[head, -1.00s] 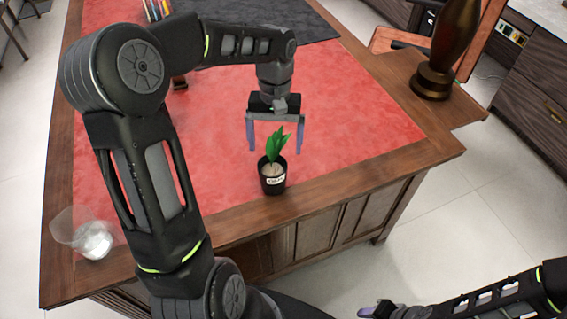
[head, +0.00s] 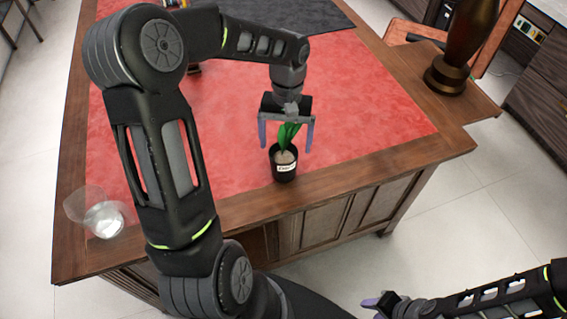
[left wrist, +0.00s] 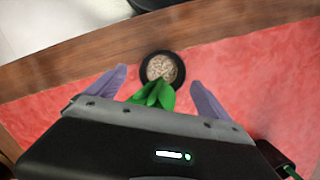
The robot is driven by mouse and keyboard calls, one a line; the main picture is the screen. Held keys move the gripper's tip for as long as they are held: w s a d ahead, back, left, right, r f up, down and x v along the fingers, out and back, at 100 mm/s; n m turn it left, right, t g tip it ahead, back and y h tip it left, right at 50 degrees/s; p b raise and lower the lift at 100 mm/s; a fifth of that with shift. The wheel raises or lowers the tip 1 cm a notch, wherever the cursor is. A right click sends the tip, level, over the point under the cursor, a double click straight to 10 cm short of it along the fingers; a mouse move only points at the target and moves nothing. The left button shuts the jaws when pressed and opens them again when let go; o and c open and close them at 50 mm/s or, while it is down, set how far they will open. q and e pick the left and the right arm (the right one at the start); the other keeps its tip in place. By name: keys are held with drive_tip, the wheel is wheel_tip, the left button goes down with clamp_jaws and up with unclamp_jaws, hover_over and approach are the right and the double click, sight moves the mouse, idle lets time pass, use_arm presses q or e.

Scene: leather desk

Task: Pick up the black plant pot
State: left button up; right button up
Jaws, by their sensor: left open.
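The black plant pot (head: 284,172) stands upright near the front edge of the desk, with a white label and a green plant (head: 288,135) in it. In the left wrist view the pot (left wrist: 177,73) shows from above as a dark ring around pale soil, beyond the fingertips. My left gripper (head: 286,146) is open above the pot, its two purple fingers either side of the leaves. The leaves also show between the fingers in the left wrist view (left wrist: 155,94). My right gripper (head: 376,304) is at the bottom right, away from the desk; its jaw state is unclear.
A clear glass (head: 103,219) stands at the desk's front left corner, close to my left arm. A dark brown vase (head: 462,45) stands at the back right. The red leather desktop (head: 380,105) right of the pot is clear.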

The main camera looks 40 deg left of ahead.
sight(283, 160)
use_arm(q)
drive_tip(key=f, duration=0.2)
drive_tip(key=s+f+p, duration=0.1)
drive_tip(key=f, duration=0.1)
drive_tip(key=shift+f, duration=0.2)
drive_tip(key=shift+c, duration=0.4)
clamp_jaws()
idle(0.9)
